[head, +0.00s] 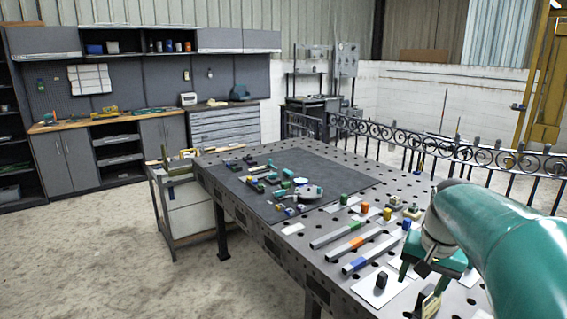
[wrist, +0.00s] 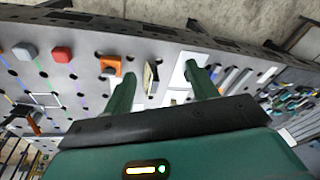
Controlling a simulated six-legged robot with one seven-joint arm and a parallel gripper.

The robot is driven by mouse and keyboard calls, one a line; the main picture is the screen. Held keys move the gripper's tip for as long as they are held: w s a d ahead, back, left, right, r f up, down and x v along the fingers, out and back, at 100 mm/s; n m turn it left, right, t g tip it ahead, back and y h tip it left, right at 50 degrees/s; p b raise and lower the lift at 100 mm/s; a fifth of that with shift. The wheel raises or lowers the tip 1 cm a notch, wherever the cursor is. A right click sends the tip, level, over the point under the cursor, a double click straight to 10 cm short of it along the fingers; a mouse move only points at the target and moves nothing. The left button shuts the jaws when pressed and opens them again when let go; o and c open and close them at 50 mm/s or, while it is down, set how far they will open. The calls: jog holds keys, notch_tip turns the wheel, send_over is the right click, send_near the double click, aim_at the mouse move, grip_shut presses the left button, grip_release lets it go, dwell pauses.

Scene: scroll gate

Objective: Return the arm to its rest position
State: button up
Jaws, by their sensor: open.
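My teal arm (head: 505,240) reaches in from the right in the head view. My gripper (head: 415,275) hangs over the near right part of the perforated metal table (head: 270,232). In the wrist view my gripper (wrist: 163,88) shows two green fingers, spread apart with nothing held between them. A small dark upright piece with a pale face (wrist: 151,78) stands beyond the fingertips in the wrist view; I cannot tell its exact distance from them.
Bars with coloured blocks (head: 356,243) lie left of my gripper. A dark mat (head: 255,190) carries several small parts and a round device (head: 308,193). A scrolled iron fence (head: 460,152) runs behind the table. Open floor (head: 110,260) lies to the left.

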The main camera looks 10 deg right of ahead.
jog(key=s+a+f+n+t, duration=0.1)
jog(key=s+a+n, duration=0.3)
jog(key=a, duration=0.7)
jog(key=s+a+n+t, duration=0.2)
jog(key=s+a+n, duration=0.2)
jog(key=a, duration=0.7)
jog(key=shift+s+a+f, duration=0.25)
jog(key=shift+s+f, duration=0.15)
jog(key=shift+s, duration=0.65)
